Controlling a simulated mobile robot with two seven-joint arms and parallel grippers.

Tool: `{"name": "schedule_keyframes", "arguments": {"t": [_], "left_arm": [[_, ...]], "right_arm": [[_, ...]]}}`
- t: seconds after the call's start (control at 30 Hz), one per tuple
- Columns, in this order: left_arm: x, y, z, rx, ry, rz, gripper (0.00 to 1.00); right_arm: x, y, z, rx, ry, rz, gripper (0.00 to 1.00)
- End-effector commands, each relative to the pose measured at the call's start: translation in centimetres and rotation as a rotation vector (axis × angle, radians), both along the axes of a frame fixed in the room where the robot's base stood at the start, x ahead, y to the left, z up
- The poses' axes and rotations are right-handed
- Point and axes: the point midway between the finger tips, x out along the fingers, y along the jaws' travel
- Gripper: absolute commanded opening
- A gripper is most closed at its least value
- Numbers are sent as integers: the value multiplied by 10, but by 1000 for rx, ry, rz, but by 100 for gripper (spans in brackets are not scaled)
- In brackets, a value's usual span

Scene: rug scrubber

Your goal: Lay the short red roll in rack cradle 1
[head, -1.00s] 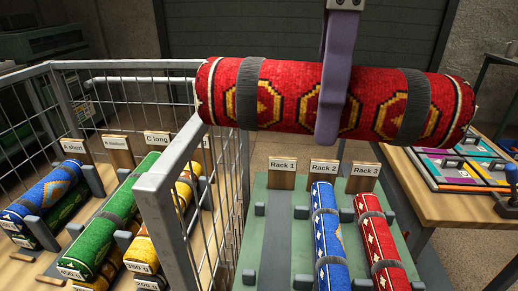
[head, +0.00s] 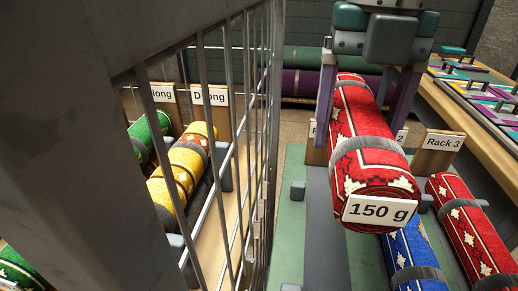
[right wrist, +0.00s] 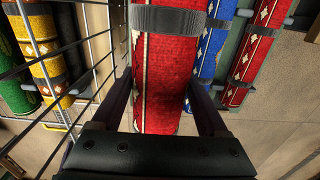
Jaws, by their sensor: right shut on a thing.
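The short red roll (head: 365,125), patterned with grey bands and a "150 g" tag (head: 380,211) on its near end, hangs above the green rack (head: 290,235). My right gripper (head: 363,108) is shut on it, one purple finger on each side. In the right wrist view the roll (right wrist: 160,70) lies between the fingers (right wrist: 163,92). Rack cradle 1, with a dark grey strip (head: 325,230), looks empty below and left of the roll. The roll hides most of the Rack 1 and Rack 2 signs. My left gripper is not in view.
A wire cage wall (head: 250,150) stands close on the left, with green and yellow rolls (head: 182,170) beyond it. A blue roll (head: 412,255) and another red roll (head: 470,225) lie in the rack. A wooden table (head: 470,110) stands at right.

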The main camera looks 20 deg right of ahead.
Motion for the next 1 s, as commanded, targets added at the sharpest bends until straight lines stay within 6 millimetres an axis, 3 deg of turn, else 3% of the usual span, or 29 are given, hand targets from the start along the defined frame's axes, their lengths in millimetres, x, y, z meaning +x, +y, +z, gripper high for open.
{"name": "schedule_keyframes", "arguments": {"t": [0.03, 0.2, 0.4, 0.67, 0.9, 1.0], "left_arm": [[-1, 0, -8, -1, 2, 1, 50], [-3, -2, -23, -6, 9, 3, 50], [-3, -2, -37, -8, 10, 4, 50], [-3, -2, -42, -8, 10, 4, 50], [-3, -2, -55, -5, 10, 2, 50], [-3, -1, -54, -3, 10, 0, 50]], "right_arm": [[-2, 0, -19, -1, 6, -1, 13], [-2, 0, -70, -1, 6, -1, 13], [-1, 0, -119, 0, 4, -2, 13], [-1, 0, -141, 0, 1, -2, 13], [-1, 0, -177, -1, 3, -1, 13], [0, 0, -179, -1, 1, -1, 13]]}}
